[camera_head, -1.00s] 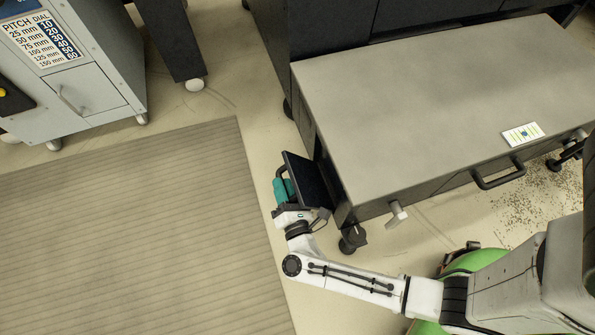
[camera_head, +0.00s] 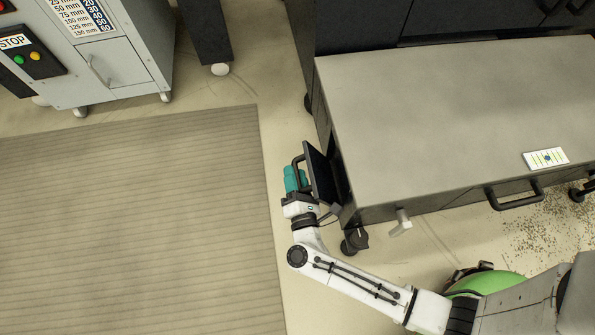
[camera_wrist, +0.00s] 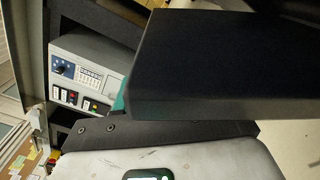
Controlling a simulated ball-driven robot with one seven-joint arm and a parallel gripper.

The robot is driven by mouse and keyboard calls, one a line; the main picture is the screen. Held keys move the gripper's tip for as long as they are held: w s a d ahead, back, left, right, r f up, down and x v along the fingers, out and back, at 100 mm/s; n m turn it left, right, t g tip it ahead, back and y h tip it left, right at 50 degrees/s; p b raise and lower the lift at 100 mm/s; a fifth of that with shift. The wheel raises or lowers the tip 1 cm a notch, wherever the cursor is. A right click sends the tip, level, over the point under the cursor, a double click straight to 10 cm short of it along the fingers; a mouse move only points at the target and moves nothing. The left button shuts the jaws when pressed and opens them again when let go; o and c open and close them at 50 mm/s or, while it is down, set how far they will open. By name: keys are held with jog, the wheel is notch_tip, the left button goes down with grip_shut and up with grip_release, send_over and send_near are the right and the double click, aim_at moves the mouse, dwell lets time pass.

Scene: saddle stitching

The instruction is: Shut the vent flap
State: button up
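The vent flap (camera_head: 320,175) is a dark panel at the left end of the grey-topped cabinet. It stands out from the cabinet's end wall, ajar, with a narrow dark gap behind it. A black loop handle (camera_head: 297,166) is on its outer left face. My gripper (camera_head: 294,179), with teal fingers, is on the outer side of the flap, right by the handle; I cannot tell whether it touches or holds it. In the wrist view a black panel (camera_wrist: 220,65), seemingly the flap, covers most of the middle and right. It hides the fingertips; only a sliver of teal (camera_wrist: 119,100) shows.
The grey cabinet top (camera_head: 450,110) lies right of the flap, with a caster (camera_head: 355,241) and a pale knob (camera_head: 402,222) near its front corner. A ribbed mat (camera_head: 130,220) covers open floor at left. A grey control cabinet (camera_head: 105,60) stands at upper left.

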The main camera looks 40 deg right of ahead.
jog(key=shift+o, duration=0.6)
jog(key=shift+s+f, duration=0.1)
jog(key=shift+s, duration=0.2)
jog(key=p+v, duration=0.1)
jog(key=v, duration=0.9)
jog(key=shift+a+p, duration=0.2)
jog(key=shift+p, duration=0.2)
jog(key=shift+s, duration=0.1)
